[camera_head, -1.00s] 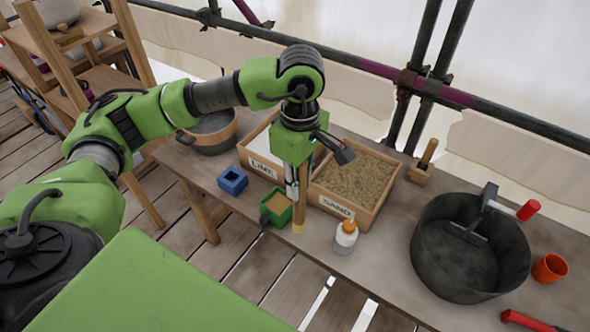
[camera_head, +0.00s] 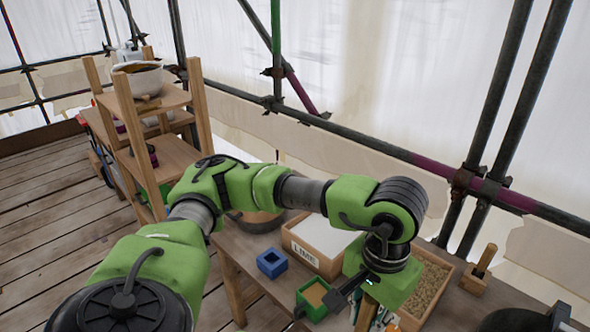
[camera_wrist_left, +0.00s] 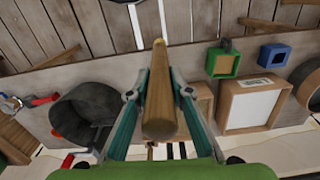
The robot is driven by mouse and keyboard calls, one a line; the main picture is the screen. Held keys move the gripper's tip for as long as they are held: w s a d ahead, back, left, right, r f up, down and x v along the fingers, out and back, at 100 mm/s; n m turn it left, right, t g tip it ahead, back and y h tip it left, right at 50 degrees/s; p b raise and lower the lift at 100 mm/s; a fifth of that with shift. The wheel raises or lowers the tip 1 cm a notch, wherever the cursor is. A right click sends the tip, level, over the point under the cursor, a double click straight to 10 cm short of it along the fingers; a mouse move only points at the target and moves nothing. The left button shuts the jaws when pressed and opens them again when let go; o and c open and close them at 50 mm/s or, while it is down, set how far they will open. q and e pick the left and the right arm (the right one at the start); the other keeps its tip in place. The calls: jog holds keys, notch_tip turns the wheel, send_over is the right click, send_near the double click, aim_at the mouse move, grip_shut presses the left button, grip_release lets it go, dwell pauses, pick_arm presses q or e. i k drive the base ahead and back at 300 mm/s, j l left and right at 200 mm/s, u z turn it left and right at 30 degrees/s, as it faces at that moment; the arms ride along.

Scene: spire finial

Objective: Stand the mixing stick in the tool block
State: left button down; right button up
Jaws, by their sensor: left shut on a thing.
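The mixing stick (camera_wrist_left: 160,105) is a round wooden rod held between the fingers of my left gripper (camera_wrist_left: 158,93). I cannot tell which is the tool block. My right gripper is out of view.
The green box (camera_head: 313,298) is close beside the gripper. The lime box (camera_head: 303,255) and sand box (camera_head: 420,300) stand behind it. A dark bucket (camera_wrist_left: 85,112) shows in the left wrist view. Scaffold tubes (camera_head: 480,185) run behind the table.

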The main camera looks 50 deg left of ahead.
aim_at(272, 267)
jog(key=k+j+z, duration=0.1)
jog(key=j+z, duration=0.2)
jog(key=j, duration=0.15)
jog(key=k+j+z, duration=0.25)
jog(key=j, duration=0.15)
jog(key=k+j+z, duration=0.1)
jog(key=j+z, duration=0.2)
jog(key=k+j, duration=0.2)
jog(key=j, duration=0.2)
jog(key=k+j, duration=0.45)
jog(key=j, duration=0.3)
jog(key=z, duration=0.05)
